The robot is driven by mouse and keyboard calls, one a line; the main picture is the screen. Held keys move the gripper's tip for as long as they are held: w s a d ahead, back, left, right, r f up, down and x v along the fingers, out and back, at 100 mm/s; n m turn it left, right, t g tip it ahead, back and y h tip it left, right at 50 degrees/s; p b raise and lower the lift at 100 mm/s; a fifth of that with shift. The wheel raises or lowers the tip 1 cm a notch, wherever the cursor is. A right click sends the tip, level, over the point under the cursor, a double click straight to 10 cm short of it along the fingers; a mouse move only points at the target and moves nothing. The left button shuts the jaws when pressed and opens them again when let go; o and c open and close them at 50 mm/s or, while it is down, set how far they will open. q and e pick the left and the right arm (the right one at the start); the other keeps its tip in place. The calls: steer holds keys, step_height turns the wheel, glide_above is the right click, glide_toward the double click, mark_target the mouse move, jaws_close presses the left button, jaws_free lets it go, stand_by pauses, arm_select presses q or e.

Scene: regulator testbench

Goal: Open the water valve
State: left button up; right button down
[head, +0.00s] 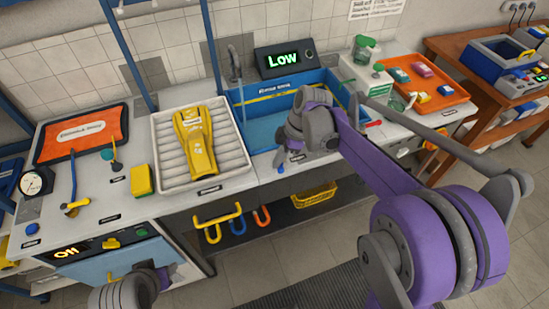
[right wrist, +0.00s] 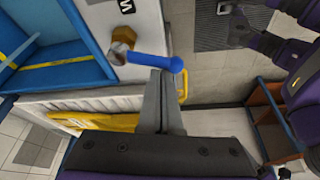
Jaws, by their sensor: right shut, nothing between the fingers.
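The valve shows in the right wrist view as a blue lever handle (right wrist: 150,61) on a brass fitting (right wrist: 121,56), on the front of the white counter. My right gripper (right wrist: 166,78) is shut and empty. Its fingertips are right beside the blue handle; whether they touch it I cannot tell. In the head view my right gripper (head: 283,161) is low at the counter's front edge, before the blue sink, and its wrist hides most of the valve. Part of my left arm shows at the bottom left; its finger state is unclear.
A blue sink (head: 262,136) with a grey faucet lies behind my right gripper. A display reading "Low" (head: 284,59) stands behind it. A white ribbed tray (head: 233,156) with a yellow piece is to the left. A yellow basket (head: 314,195) sits below the counter.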

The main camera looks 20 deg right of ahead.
steer(key=shift+s+d, duration=0.15)
steer(key=shift+d, duration=0.15)
stand_by(0.5)
steer(key=shift+a, duration=0.1)
steer(key=shift+a+r, duration=0.1)
steer(key=shift+a, duration=0.15)
steer(key=a, duration=0.2)
steer(key=shift+w+a+r+p, duration=0.3)
steer(key=shift+w+a, duration=0.05)
steer(key=shift+w, duration=0.05)
steer(key=shift+r, duration=0.75)
steer(key=v, duration=0.8)
steer(key=shift+r, duration=0.2)
steer(key=shift+s+d, duration=0.1)
